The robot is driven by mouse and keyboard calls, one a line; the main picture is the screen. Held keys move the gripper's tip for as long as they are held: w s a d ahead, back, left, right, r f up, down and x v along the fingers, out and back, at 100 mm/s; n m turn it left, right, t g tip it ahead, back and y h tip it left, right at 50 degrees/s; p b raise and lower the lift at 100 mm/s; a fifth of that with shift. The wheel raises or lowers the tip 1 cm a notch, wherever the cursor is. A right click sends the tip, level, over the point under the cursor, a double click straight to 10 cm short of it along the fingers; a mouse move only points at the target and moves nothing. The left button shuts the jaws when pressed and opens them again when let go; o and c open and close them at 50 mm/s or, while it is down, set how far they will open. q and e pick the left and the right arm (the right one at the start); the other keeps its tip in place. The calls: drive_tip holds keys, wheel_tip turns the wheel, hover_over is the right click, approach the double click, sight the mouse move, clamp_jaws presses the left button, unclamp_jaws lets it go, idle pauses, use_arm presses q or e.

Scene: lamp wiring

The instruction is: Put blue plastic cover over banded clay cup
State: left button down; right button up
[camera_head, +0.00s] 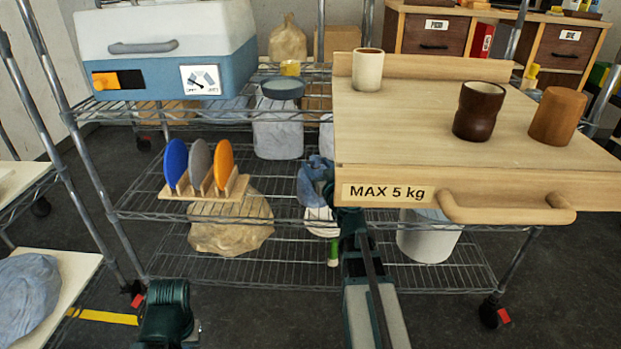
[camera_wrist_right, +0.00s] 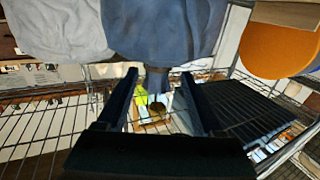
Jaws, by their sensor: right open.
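Three upright discs stand in a slotted wooden rack (camera_head: 207,196) on the middle wire shelf. The blue disc (camera_head: 175,164) is leftmost, a grey disc (camera_head: 199,165) is in the middle and an orange disc (camera_head: 224,164) is at the right. On the wooden tray are a cream cup with a brown rim (camera_head: 367,72), a dark waisted cup (camera_head: 478,112) and a plain brown cup (camera_head: 557,116). I cannot tell which is banded. My right gripper (camera_wrist_right: 163,97) is open and empty, right of the rack. My left gripper is out of view.
The wooden tray's front (camera_head: 380,192), marked MAX 5 kg, overhangs my right gripper. A blue-grey cloth bundle (camera_head: 316,182) sits close to it and fills the top of the right wrist view. A blue-white box (camera_head: 170,45) stands on the upper shelf. The aisle floor (camera_head: 260,318) is clear.

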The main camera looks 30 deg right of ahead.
sight(314, 157)
drive_tip(key=shift+w+d+r, duration=0.15)
drive_tip(key=shift+w, duration=0.2)
drive_tip(key=w, duration=0.3)
drive_tip(key=w+d, duration=0.1)
drive_tip(key=shift+w+r+p, duration=0.25)
drive_tip(key=shift+w+p, duration=0.05)
drive_tip(key=shift+p, duration=0.1)
drive_tip(key=shift+a, duration=0.1)
clamp_jaws()
